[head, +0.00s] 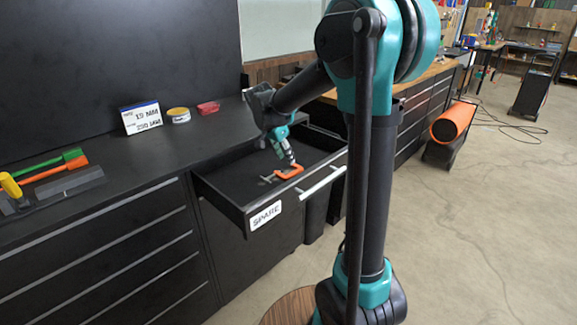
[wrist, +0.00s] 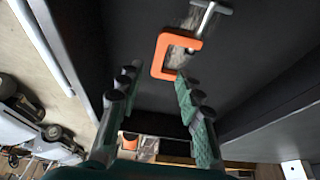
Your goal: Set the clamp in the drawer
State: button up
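The clamp (head: 289,172) has an orange C-shaped frame and a grey screw with a crossbar. It appears to lie on the dark floor of the open drawer (head: 221,197), near its front. In the wrist view the clamp (wrist: 161,56) is just beyond my fingertips, nearer the right one. My gripper (head: 288,157) points down into the drawer, right above the clamp. In the wrist view my gripper (wrist: 156,73) has its two fingers spread apart with nothing between them. I cannot tell whether a fingertip touches the clamp.
The drawer front has a white label (head: 265,215) and a pale handle (head: 323,182). On the worktop (head: 150,160) stand a white box (head: 141,117), a yellow tin (head: 179,115) and a red item (head: 208,107). Green and orange tools (head: 55,168) lie at left. Open floor is at right.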

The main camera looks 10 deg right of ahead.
jog(key=shift+v, duration=2)
